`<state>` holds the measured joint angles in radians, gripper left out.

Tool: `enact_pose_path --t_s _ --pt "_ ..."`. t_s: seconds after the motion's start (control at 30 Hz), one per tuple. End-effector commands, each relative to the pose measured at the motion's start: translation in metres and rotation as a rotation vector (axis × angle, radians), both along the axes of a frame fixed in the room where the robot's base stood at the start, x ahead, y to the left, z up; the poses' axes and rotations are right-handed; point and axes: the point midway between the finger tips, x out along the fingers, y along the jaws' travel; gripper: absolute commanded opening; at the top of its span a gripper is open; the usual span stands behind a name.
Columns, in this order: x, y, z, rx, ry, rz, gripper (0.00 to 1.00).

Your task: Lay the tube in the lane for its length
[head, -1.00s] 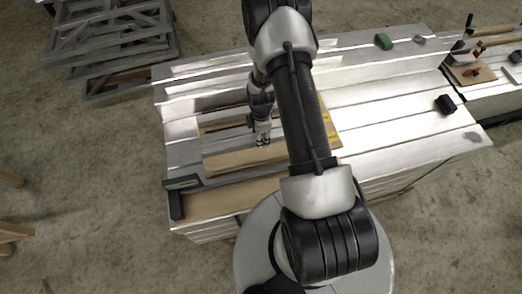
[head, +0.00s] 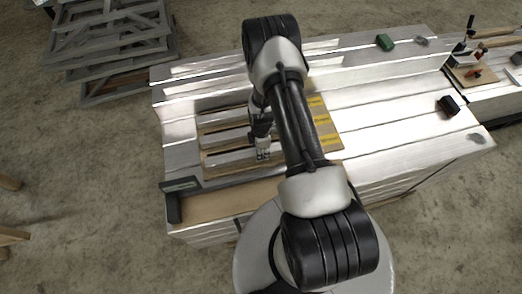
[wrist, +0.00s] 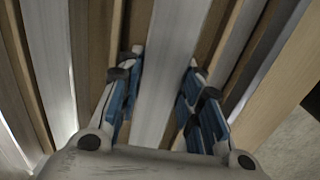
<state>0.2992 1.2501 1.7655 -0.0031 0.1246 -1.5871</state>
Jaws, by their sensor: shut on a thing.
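The tube is a straight grey metal length. In the wrist view the tube (wrist: 166,65) runs between the two blue-padded fingers of my gripper (wrist: 158,95), which is shut on it. In the head view the tube (head: 232,160) lies along the near part of a wooden lane board (head: 208,176) with yellow labels at its right end. My gripper (head: 263,156) is over that near lane. The tube looks in line with the lane; I cannot tell whether it touches the floor. My arm hides part of the board.
Other grey strips (wrist: 240,45) lie between wooden dividers on both sides. A black bracket (head: 174,200) stands at the near left corner. A green block (head: 385,41) and a black block (head: 448,105) sit on the metal bed (head: 390,95), whose right side is mostly clear.

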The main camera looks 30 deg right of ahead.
Motion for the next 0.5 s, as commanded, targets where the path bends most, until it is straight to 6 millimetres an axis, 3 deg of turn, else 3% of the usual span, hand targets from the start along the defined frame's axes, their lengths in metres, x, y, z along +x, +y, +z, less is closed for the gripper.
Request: enact_pose_path --t_s 0.13,0.17,0.43,0.5 --pt "0.0003 -0.0001 -0.004 0.0 0.0 0.0 0.0" --pt "-0.0004 0.0001 -0.0033 0.0 0.001 0.0 0.35" --pt "-0.0004 0.0001 -0.0027 0.0 0.001 0.0 0.53" --pt "-0.0004 0.0001 -0.0026 0.0 0.001 0.0 0.53"
